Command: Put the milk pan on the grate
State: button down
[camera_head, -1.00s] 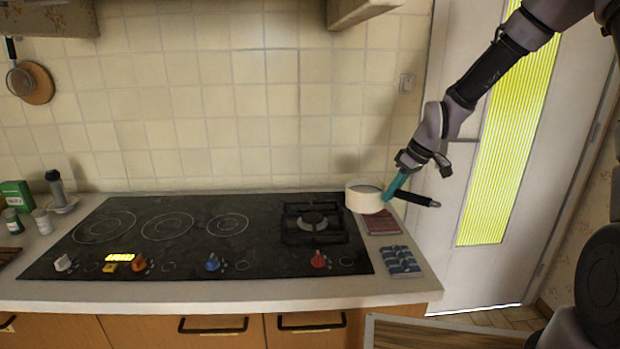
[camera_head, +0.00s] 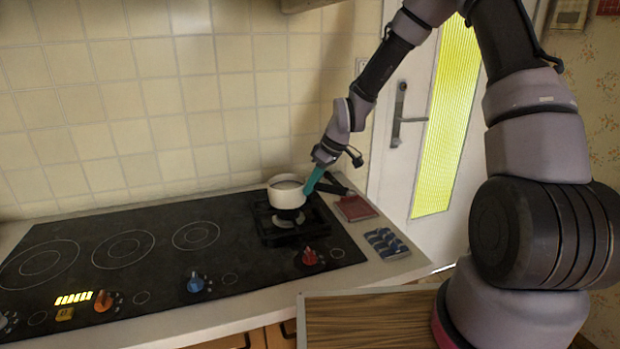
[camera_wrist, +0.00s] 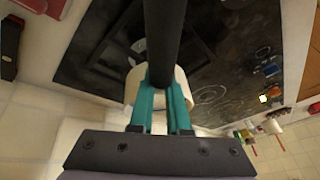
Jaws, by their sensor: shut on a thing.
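The white milk pan (camera_head: 284,196) is upright over the back part of the black grate (camera_head: 268,240) at the right end of the cooktop. I cannot tell whether its base touches the grate. My gripper (camera_head: 314,181), with teal fingers, is shut on the pan's black handle, which points right. In the wrist view my gripper (camera_wrist: 162,98) grips the handle, and part of the pan's white wall (camera_wrist: 132,88) shows behind the fingers. The grate (camera_wrist: 118,32) is partly visible there beside the handle.
The black cooktop (camera_head: 160,265) has several ring zones and knobs, with a red knob (camera_head: 309,257) in front of the grate. A red book-like item (camera_head: 355,208) and a blue patterned item (camera_head: 386,243) lie on the counter at right. The tiled wall (camera_head: 150,110) stands behind.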

jog(key=shift+f, duration=1.15)
jog(key=c, duration=0.8)
grip_release()
jog(key=shift+f, duration=0.1)
jog(key=shift+r, duration=1.5)
jog(key=shift+r, duration=2)
